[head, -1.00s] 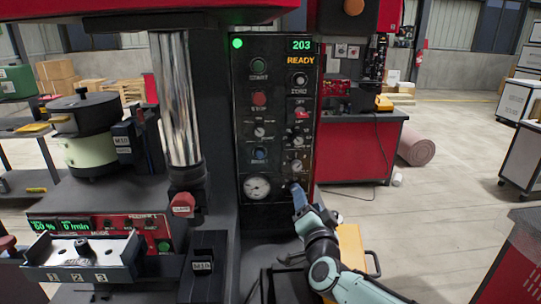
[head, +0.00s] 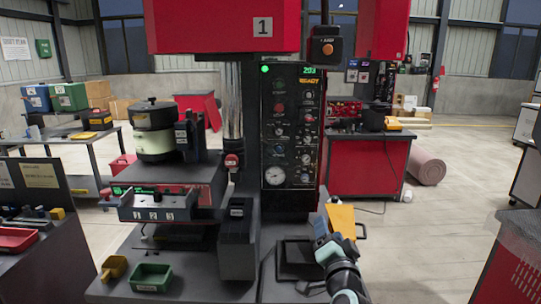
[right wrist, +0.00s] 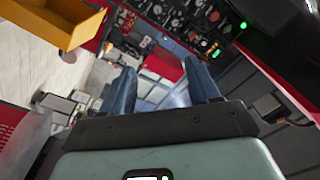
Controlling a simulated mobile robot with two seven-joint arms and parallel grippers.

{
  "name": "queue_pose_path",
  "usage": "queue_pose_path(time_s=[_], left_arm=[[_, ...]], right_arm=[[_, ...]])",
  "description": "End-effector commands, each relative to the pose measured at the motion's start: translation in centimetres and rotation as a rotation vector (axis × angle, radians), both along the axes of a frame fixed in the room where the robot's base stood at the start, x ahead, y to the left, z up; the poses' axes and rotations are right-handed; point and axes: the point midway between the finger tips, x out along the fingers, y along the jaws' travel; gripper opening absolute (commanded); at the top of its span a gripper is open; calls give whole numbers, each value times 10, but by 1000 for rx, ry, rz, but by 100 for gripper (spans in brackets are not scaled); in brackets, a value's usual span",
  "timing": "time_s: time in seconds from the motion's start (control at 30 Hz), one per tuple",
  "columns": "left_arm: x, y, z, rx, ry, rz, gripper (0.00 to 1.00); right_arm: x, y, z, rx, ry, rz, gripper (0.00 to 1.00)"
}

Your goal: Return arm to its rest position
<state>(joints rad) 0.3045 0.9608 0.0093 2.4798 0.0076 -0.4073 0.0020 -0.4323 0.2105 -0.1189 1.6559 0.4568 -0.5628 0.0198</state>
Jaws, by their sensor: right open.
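My right gripper (head: 322,232) is in front of the machine's control panel (head: 291,125), low and to its right, near a yellow bin (head: 343,219). In the right wrist view its two blue fingers (right wrist: 160,90) stand apart with nothing between them. The control panel shows green and orange lit text, a gauge and several knobs; the gripper is clear of it. It also shows at the top of the right wrist view (right wrist: 190,20). The left gripper is not in view.
The yellow bin shows close by in the right wrist view (right wrist: 55,22). A bowl feeder (head: 155,143) stands left of the chrome column (head: 232,110). A green tray (head: 151,277) and a small yellow tray (head: 114,268) lie on the front left bench. Open floor (head: 430,240) lies to the right.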

Motion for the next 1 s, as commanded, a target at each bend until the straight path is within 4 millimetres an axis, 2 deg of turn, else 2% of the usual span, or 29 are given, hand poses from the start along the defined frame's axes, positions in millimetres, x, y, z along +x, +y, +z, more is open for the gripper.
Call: queue_pose_path(time_s=[0.03,0.17,0.27,0.37,0.4,0.47,0.5,0.57,0.6,0.67,0.73,0.83,0.9,1.0], left_arm=[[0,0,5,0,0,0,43],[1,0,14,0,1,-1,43],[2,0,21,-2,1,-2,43],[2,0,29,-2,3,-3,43],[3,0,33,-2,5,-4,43],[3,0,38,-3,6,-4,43],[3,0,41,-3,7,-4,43],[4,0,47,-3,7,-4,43],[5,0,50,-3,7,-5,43],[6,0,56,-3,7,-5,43],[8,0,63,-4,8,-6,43],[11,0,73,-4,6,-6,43],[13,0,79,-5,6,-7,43],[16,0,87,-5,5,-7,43]], right_arm=[[5,3,-35,-38,69,11,61],[5,5,-108,-114,211,40,61],[-3,5,-172,-169,337,70,61],[-23,0,-241,-218,481,105,61],[-34,-2,-269,-235,543,123,61],[-55,-5,-311,-257,639,151,61],[-71,-7,-337,-268,703,172,61],[-99,-10,-374,-280,801,205,61],[-120,-12,-397,-284,867,228,61],[-154,-14,-428,-285,964,265,61],[-198,-15,-459,-277,1078,314,61],[-266,-12,-492,-248,1238,394,61],[-313,-7,-505,-217,1338,449,61],[-370,1,-512,-168,1454,522,61]])
